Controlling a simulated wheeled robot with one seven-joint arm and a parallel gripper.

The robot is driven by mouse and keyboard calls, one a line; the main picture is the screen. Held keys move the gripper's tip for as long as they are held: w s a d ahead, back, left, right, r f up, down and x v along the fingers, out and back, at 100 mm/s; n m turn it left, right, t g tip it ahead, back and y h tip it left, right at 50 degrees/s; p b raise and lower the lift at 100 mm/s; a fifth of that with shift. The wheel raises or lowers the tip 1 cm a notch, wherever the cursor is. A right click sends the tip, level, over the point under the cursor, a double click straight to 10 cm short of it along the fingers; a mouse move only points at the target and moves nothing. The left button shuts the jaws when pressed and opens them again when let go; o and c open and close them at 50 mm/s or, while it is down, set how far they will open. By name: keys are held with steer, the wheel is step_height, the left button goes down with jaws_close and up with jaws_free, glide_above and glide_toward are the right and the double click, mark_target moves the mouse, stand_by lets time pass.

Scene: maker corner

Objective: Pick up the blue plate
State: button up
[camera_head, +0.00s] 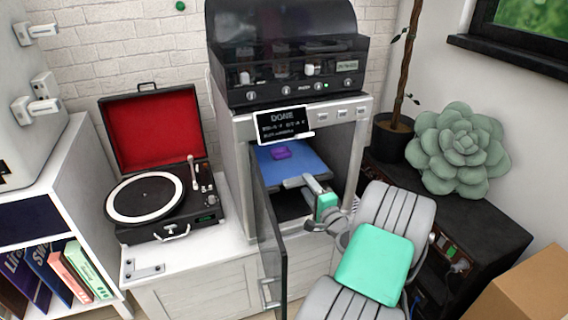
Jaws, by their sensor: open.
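The blue plate (300,165) lies flat inside the open chamber of the printer (362,130). A small purple piece (281,153) sits on top of it. My gripper (308,185) is at the plate's near edge, reaching in from the front right. Its jaws are open. A grey part shows at the plate's front edge; I cannot tell whether the jaws touch the plate. My arm hides part of the chamber's lower right.
The printer's glass door (270,240) stands open on the left of the chamber. A screen (282,124) reads "DONE". A record player (150,198) is at the left, a black cabinet (490,215) with a succulent-shaped cushion (458,150) and a cardboard box (540,285) at the right.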

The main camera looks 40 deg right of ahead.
mark_target(303, 181)
steer(key=x, duration=0.3)
steer(key=shift+w, duration=0.2)
steer(key=shift+s, duration=0.1)
jaws_close()
stand_by(1.1)
